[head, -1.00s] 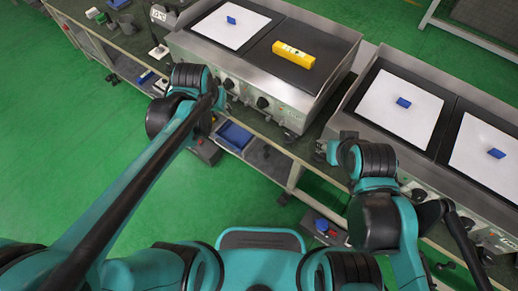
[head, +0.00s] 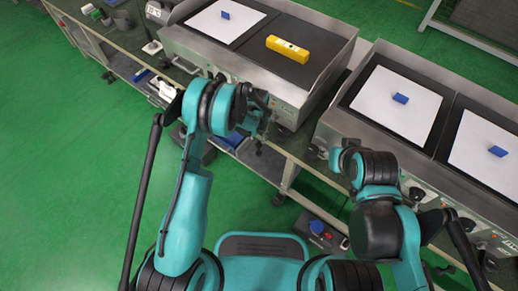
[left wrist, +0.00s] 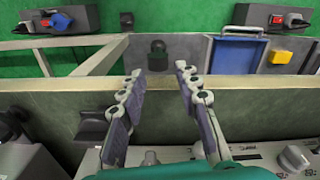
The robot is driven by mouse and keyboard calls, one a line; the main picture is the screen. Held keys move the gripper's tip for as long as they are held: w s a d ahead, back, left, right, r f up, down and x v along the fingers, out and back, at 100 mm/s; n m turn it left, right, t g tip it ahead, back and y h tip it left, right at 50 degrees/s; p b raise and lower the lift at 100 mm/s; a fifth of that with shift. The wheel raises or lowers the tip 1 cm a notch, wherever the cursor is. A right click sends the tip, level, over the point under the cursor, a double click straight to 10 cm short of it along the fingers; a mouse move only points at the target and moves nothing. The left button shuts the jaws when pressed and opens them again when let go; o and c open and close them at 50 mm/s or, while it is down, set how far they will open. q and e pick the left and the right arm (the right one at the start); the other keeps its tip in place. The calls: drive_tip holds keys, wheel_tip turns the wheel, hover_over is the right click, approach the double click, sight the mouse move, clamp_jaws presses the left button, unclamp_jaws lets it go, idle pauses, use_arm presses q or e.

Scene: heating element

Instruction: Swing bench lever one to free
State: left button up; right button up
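A small black lever-like part (left wrist: 157,55) stands at the bench's front edge in the left wrist view. Its set position cannot be told. My left gripper (left wrist: 157,72) has its two fingers apart, one on each side of that part, with nothing held between them. Whether they touch it is not clear. A second black part (left wrist: 92,125) stands on the bench beside the left finger. In the head view my left wrist (head: 252,108) is over the bench front by the left griddle, and its fingers are hidden. My right gripper cannot be made out.
The left griddle (head: 235,62) and right griddle (head: 345,115) stand on the bench; a yellow block (head: 287,48) lies on the left one. Below are a blue tray (left wrist: 238,55) and switch boxes (left wrist: 275,18). Griddle knobs (left wrist: 294,158) are close to the gripper. Green floor is clear at left.

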sight(259, 148)
use_arm(q)
wheel_tip(259, 148, down, 9)
drive_tip(key=b, duration=0.3)
drive_tip(key=shift+s+d+f, duration=0.1)
drive_tip(key=shift+d+f, duration=0.05)
drive_tip(key=shift+c, duration=0.3)
clamp_jaws()
